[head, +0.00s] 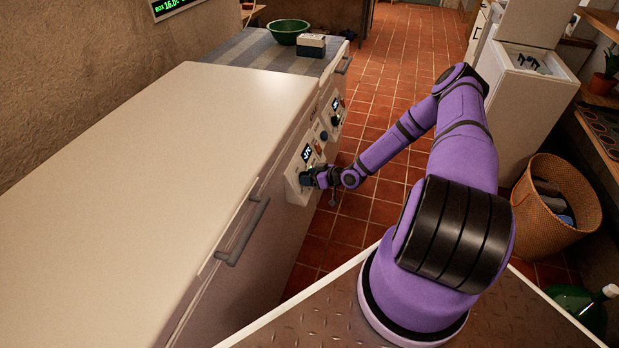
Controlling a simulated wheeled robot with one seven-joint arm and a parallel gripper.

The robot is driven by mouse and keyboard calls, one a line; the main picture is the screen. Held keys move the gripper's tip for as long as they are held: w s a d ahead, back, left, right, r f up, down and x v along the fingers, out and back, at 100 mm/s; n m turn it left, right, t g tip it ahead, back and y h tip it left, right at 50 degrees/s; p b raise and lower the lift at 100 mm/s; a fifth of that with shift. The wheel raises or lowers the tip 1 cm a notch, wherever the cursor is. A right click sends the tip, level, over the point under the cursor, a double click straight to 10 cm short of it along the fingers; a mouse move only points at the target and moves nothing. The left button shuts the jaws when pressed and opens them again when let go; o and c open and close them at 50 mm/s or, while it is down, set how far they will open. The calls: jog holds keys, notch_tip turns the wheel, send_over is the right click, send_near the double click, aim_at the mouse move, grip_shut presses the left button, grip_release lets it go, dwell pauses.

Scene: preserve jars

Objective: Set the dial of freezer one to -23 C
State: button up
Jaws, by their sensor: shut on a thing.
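A long white chest freezer (170,160) fills the left of the head view, its lid closed. On its front, near the far end, is a pale control panel (293,172) with a small dark display (307,153). The digits are too small to read surely. My gripper (309,178) is at the lower part of this panel, shut on the dial, which is mostly hidden behind the jaws. A second panel with a lit display (336,104) sits farther along the row. I cannot tell from the picture which freezer is number one.
A grey handle (243,232) sticks out from the near freezer's front. A green bowl (288,30) and a small box (311,44) stand on a striped cloth (252,50) beyond. A wicker basket (531,222) stands right. Tiled floor (390,85) lies open between.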

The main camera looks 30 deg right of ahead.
jog(key=m, duration=0.6)
jog(key=shift+d+m+h, duration=0.15)
jog(key=shift+m+h, duration=0.25)
jog(key=m+g, duration=0.1)
jog(key=m, duration=0.5)
jog(key=shift+d+f+m, duration=0.1)
jog(key=shift+m, duration=0.2)
jog(key=o, duration=0.9)
jog(key=v, duration=1)
jog(key=shift+s+r, duration=0.25)
